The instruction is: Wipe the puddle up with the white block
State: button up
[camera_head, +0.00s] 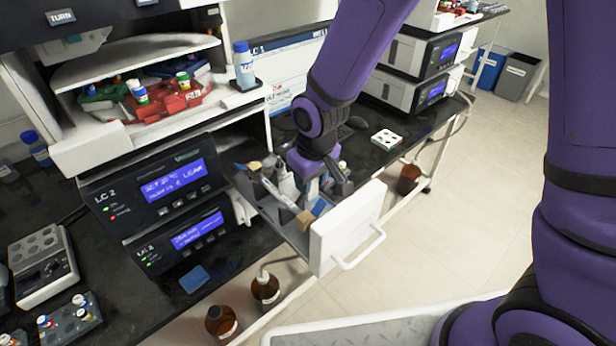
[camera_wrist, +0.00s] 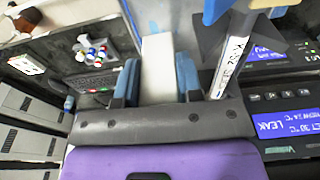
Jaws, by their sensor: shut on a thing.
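My gripper (camera_head: 312,188) reaches down into an open drawer (camera_head: 346,228) with a white front. In the wrist view its blue-padded fingers (camera_wrist: 158,80) are shut on a white block (camera_wrist: 158,60), which stands up between them. In the head view the block is not clearly told apart from the drawer's contents. A small flat blue patch (camera_head: 195,279) lies on the black bench in front of the LC units; I cannot tell whether it is the puddle.
The drawer also holds bottles and a tan-ended tool (camera_head: 305,219) close around my gripper. Two stacked LC units (camera_head: 160,190) stand left of it, one reading LEAK. Brown bottles (camera_head: 265,288) stand below the bench edge. A white rack (camera_head: 386,139) sits on the bench behind.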

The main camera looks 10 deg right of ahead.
jog(key=shift+s+d+f, duration=0.2)
jog(key=shift+s+d, duration=0.05)
jog(key=shift+s, duration=0.2)
jog(key=shift+s+d+f, duration=0.15)
jog(key=shift+s+d, duration=0.1)
jog(key=shift+s, duration=0.15)
jog(key=shift+w+a, duration=0.1)
jog(key=shift+w, duration=0.05)
jog(key=shift+w+a+r, duration=0.15)
jog(key=shift+w+a, duration=0.1)
jog(key=shift+w, duration=0.25)
